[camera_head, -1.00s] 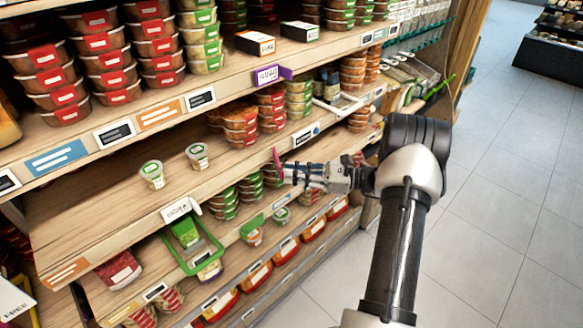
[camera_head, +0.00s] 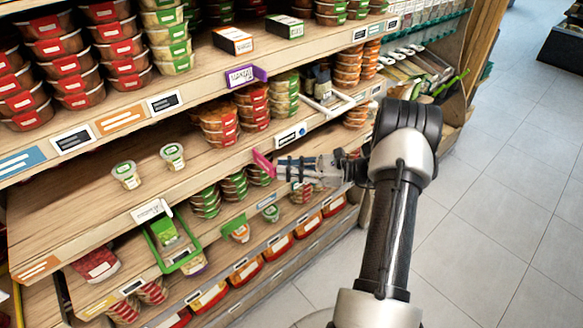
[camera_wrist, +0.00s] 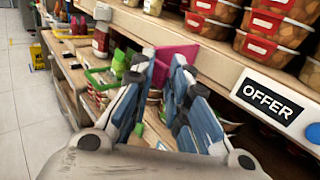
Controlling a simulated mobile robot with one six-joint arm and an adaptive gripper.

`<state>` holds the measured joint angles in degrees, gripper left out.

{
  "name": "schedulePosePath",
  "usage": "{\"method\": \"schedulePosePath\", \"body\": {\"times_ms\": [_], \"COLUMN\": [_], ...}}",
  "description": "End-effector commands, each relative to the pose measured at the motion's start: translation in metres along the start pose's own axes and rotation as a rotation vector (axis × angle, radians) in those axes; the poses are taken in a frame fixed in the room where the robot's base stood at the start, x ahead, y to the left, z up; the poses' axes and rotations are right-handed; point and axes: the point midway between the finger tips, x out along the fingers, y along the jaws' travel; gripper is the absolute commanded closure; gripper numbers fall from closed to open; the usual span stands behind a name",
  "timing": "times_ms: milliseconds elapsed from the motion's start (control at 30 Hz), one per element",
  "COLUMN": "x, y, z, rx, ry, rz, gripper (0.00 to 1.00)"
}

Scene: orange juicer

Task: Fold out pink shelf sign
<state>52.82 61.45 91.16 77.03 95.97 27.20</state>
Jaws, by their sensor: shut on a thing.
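The pink shelf sign (camera_head: 264,163) sits at the front edge of the middle shelf and sticks out from it. In the wrist view the pink sign (camera_wrist: 176,66) shows as a flat panel just beyond and between my fingers. My gripper (camera_head: 284,164) reaches in from the right at the sign, with its fingertips against it. In the wrist view my gripper (camera_wrist: 166,75) has its blue-padded fingers some way apart, with the sign at their tips. The exact contact is partly hidden by the fingers.
A purple sign (camera_head: 246,76) sticks out from the shelf above. A green sign (camera_head: 233,222) and a green frame (camera_head: 172,242) are on lower shelf edges. A white holder (camera_head: 330,106) juts out above my gripper. The floor (camera_head: 480,220) at the right is clear.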

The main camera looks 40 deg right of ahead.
Motion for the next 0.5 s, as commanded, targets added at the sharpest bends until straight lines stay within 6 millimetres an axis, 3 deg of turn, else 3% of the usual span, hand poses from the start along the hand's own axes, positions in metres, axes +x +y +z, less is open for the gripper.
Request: {"method": "schedulePosePath", "body": {"times_ms": [33,333,367,500], "x": [0.0051,0.0051,0.0051,0.005], "y": [-0.0107,-0.0107,-0.0107,-0.0106], "z": [0.0078,0.0078,0.0078,0.0079], "rx": [-0.021,-0.021,-0.021,-0.021], "ry": [-0.006,-0.006,-0.006,-0.007], "rz": [-0.022,-0.023,-0.023,-0.022], "gripper": [1.0,1.0,0.83,0.74]}}
